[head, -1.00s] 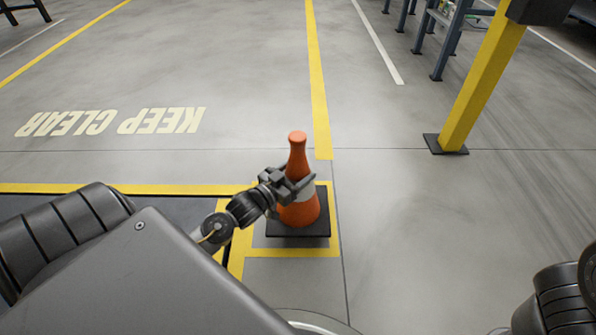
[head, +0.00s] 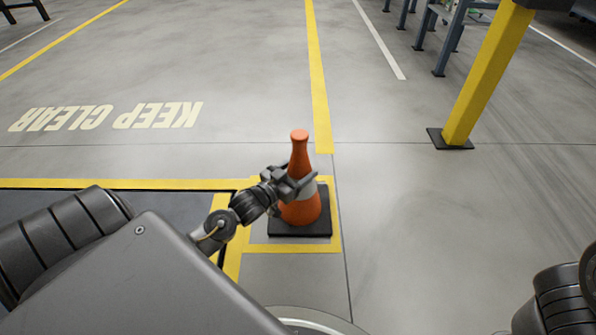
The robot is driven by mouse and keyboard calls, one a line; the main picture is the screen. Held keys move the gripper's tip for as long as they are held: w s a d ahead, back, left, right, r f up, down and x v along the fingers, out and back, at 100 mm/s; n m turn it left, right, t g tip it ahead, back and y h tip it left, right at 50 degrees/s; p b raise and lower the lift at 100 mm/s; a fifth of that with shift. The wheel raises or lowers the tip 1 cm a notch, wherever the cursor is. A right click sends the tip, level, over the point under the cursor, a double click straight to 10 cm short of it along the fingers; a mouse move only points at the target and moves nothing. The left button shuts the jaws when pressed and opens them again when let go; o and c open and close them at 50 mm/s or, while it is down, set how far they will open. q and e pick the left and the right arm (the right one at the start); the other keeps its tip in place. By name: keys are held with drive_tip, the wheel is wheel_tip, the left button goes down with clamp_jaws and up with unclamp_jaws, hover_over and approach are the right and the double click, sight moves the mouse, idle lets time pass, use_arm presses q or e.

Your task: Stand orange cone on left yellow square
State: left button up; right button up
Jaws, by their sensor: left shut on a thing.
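The orange cone (head: 300,208) with its pale band and dark square base stands upright in the head view, a little right of centre. Its base lies within the yellow square outline (head: 293,249), near the right side. I cannot tell whether the base touches the floor. My left gripper (head: 305,184) reaches in from the left and is shut on the cone at its band, with fingers on either side. Part of the cone's left side is hidden by the gripper. My right gripper is not in view; only part of my right arm shows at the lower right corner.
A yellow post (head: 484,82) on a dark foot stands at the upper right, with a blue-grey rack (head: 445,40) behind it. A dark floor plate (head: 165,210) edged in yellow lies to the left. The floor right of the cone is clear.

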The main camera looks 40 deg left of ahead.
use_arm(q)
drive_tip(key=o, duration=1.4)
drive_tip(key=shift+f, duration=0.15)
drive_tip(key=o, duration=0.4)
drive_tip(key=shift+o, duration=0.2)
drive_tip(key=shift+r, duration=0.2)
drive_tip(key=s+a+p, duration=0.1)
drive_tip(key=s+p, duration=0.5)
drive_tip(key=s, duration=0.6)
drive_tip(key=shift+a, duration=0.3)
